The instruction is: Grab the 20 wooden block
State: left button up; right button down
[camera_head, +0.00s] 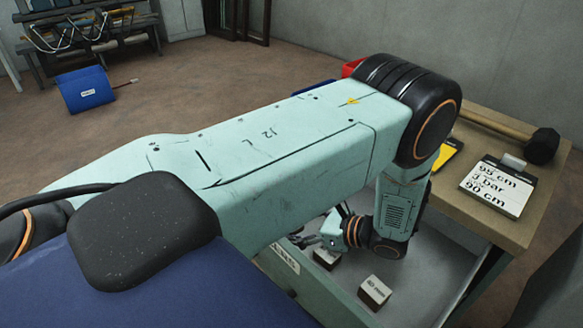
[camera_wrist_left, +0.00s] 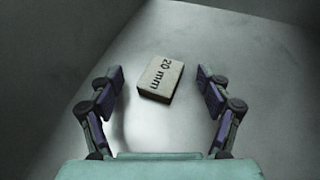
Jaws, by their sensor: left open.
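The wooden block marked "20 mm" (camera_wrist_left: 160,78) lies on the grey drawer floor in the left wrist view, slightly turned. My left gripper (camera_wrist_left: 160,80) is open, with one finger on each side of the block and a gap on both sides. In the head view my left gripper (camera_head: 318,238) reaches down into the open drawer, partly hidden by my own arm. Two small blocks show there: one beside the gripper (camera_head: 327,259) and one nearer (camera_head: 374,292). Their labels are too small to read. My right gripper is not in view.
The drawer front (camera_head: 280,262) and the drawer walls stand close around the gripper.

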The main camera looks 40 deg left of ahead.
pick_arm(q)
jog(key=shift+a, duration=0.1)
jog(key=c, duration=1.5)
